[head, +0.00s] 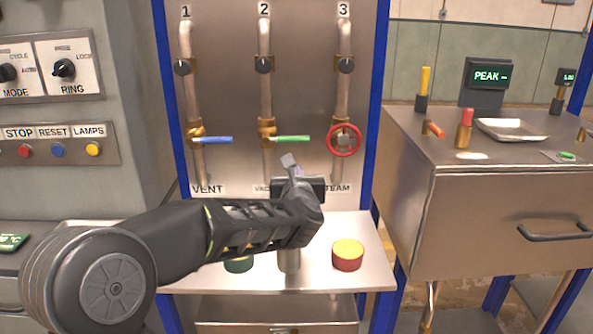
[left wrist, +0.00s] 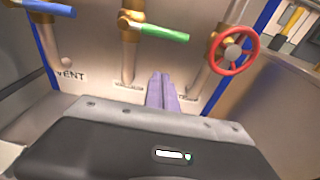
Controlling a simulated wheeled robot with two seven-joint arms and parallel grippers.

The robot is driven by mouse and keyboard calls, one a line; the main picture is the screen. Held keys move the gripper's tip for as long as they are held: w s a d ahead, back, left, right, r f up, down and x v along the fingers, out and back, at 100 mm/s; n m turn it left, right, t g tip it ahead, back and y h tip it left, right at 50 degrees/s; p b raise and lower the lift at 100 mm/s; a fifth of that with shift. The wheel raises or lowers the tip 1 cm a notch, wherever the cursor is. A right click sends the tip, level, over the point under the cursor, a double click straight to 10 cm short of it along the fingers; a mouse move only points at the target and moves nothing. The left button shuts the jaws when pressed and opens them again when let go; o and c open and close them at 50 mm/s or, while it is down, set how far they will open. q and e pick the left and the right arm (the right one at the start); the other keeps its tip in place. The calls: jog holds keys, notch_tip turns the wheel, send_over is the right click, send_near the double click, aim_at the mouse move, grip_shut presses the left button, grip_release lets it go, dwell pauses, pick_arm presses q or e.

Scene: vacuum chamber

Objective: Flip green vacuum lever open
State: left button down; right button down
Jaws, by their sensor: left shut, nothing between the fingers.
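The green lever (head: 292,139) sticks out to the right, level, from a brass valve on the middle pipe, numbered 2. It also shows in the left wrist view (left wrist: 163,32), above the fingers. My left gripper (head: 290,162) is shut and empty, a little below the green lever in the head view and apart from it in the picture. Its fingers also show in the left wrist view (left wrist: 161,90), together and pointing at the panel. The label under the middle pipe is partly hidden by the gripper. My right gripper is not in view.
A blue lever (head: 213,140) sits on pipe 1 at the left, and a red wheel (head: 343,140) on pipe 3 at the right. A red and yellow round item (head: 347,254) stands on the shelf (head: 376,272) below. A metal cabinet (head: 480,200) stands at the right.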

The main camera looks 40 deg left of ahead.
aim_at(294, 139)
pick_arm(q)
jog(key=w+a+r+p, duration=0.3)
jog(key=w+a+p, duration=0.1)
jog(key=w, duration=0.1)
dwell(0.3)
dwell(0.4)
jog(key=shift+w+r+n+b, duration=0.15)
jog(key=shift+n+b, duration=0.15)
jog(key=shift+b, duration=0.2)
